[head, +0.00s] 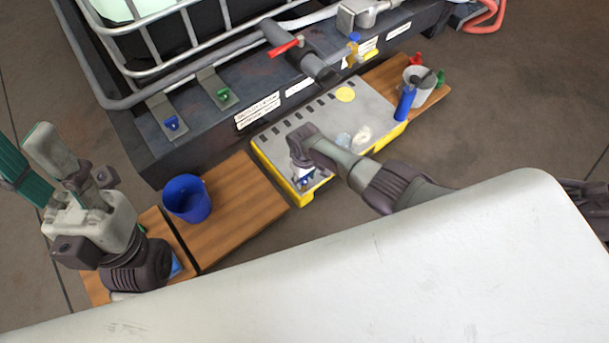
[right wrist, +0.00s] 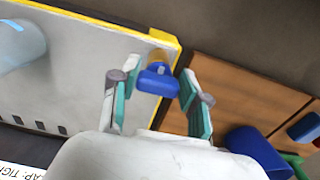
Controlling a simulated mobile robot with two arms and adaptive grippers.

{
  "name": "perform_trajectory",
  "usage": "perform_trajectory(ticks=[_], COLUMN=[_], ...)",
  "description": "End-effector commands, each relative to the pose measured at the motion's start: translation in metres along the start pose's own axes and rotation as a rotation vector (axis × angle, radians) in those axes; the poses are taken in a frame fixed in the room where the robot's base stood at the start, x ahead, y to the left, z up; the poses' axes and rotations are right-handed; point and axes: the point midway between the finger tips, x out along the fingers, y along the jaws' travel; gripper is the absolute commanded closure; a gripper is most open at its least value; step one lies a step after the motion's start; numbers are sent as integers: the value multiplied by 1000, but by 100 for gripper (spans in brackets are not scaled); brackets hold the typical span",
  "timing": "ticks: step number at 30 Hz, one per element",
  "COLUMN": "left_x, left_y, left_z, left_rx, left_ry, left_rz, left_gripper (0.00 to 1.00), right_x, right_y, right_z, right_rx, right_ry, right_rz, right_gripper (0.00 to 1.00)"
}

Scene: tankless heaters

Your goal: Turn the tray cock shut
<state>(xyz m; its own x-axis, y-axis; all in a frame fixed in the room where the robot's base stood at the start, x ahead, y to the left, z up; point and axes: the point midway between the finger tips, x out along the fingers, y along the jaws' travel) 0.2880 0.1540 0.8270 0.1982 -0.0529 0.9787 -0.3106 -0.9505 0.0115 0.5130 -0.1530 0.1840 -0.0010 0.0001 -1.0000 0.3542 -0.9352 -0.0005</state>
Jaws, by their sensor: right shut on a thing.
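The tray (head: 345,110) has a grey top and a yellow rim and lies on the floor in front of the dark platform. A small blue handle (right wrist: 157,78), apparently the tray cock, is near the tray's yellow corner in the right wrist view. My right gripper (right wrist: 161,82) is shut on it, with a teal-padded finger on each side. In the head view my right gripper (head: 303,172) points down at the tray's front left part and partly hides the blue piece. My left gripper (head: 36,165) is open and empty at the far left, away from the tray.
A blue cup (head: 187,199) stands on the wooden board (head: 235,205) left of the tray. A grey cup (head: 419,82) and a blue bottle (head: 405,103) stand to the right. A red-handled valve (head: 287,47) overhangs the tray's back. Clear objects (head: 361,135) lie on the tray.

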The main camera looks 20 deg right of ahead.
Motion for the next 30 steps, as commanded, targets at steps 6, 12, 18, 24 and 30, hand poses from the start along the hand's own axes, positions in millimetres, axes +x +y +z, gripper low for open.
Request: perform_trajectory(ticks=[6, 12, 18, 24, 30], left_x=[1, 1, 1, 1, 3], left_y=[0, 0, 0, 0, -1], left_z=[0, 0, 0, 0, -1], left_rx=[0, -1, -1, 0, 2], left_ry=[-1, -1, -1, -1, 5], left_rz=[0, 0, 0, 0, -1], left_gripper=[60, 60, 60, 60, 60], right_x=[1, 1, 0, 0, 0], right_y=[-1, -1, -1, -1, 0], right_z=[1, 1, 1, 0, 0], right_rx=[28, 32, 31, 30, 29], right_ry=[-3, -3, -2, -1, 0], right_rz=[-2, -2, -2, -1, 0], right_gripper=[89, 89, 48, 29, 29])
